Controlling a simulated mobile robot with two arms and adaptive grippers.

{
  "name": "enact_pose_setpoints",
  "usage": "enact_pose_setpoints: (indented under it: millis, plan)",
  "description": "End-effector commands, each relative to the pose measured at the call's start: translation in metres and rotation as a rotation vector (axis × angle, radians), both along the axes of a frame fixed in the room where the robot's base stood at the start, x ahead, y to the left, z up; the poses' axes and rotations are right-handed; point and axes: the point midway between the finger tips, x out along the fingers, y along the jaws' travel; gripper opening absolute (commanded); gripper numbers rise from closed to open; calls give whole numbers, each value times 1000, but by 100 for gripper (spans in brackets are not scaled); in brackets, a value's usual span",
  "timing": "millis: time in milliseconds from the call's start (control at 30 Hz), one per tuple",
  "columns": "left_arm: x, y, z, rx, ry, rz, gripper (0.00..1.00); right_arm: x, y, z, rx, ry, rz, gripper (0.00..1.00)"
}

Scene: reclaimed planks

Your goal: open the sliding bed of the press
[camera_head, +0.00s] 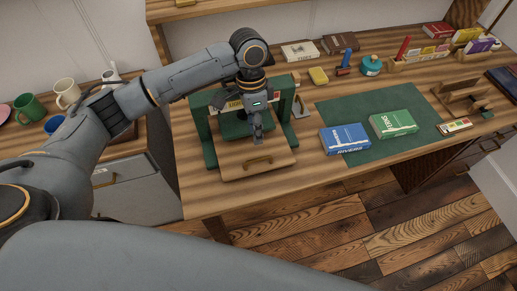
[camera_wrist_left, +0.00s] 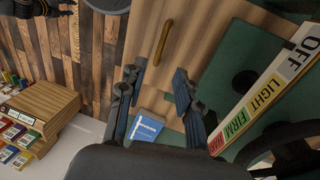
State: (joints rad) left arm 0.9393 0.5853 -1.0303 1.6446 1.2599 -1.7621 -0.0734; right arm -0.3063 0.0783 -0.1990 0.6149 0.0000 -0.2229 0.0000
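The press (camera_head: 207,133) is a dark green frame on the wooden bench, left of its middle. Its wooden bed (camera_head: 228,168) shows at the front, with a brass bar handle (camera_head: 259,165). In the left wrist view the handle (camera_wrist_left: 163,42) lies ahead of the fingers, apart from them, on the bed (camera_wrist_left: 205,40). A strip marked OFF, LIGHT, FIRM (camera_wrist_left: 270,88) runs beside the green frame. My left gripper (camera_head: 259,141) hangs over the bed, behind the handle. In the wrist view its fingers (camera_wrist_left: 155,92) are spread with nothing gripped. My right gripper is not in view.
Mugs (camera_head: 67,93) stand on a side cabinet at left. Plank floor is open before the bench (camera_head: 190,205).

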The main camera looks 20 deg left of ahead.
Motion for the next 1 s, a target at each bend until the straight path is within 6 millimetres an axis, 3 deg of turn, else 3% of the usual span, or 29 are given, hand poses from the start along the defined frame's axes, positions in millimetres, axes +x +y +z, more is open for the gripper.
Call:
enact_pose_setpoints:
  millis: [167,433,567,867,900,1000]
  plan:
    - [-8,-4,-38,0,4,1,34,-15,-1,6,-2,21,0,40]
    - [-14,-9,-82,0,1,1,34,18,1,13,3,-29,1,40]
    - [-15,-11,-91,0,0,-1,34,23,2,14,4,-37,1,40]
    - [-16,-11,-95,0,-1,-1,34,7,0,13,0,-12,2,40]
    - [-16,-11,-95,0,-1,-1,32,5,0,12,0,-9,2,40]
    - [-16,-11,-94,0,-1,-1,11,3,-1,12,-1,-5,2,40]
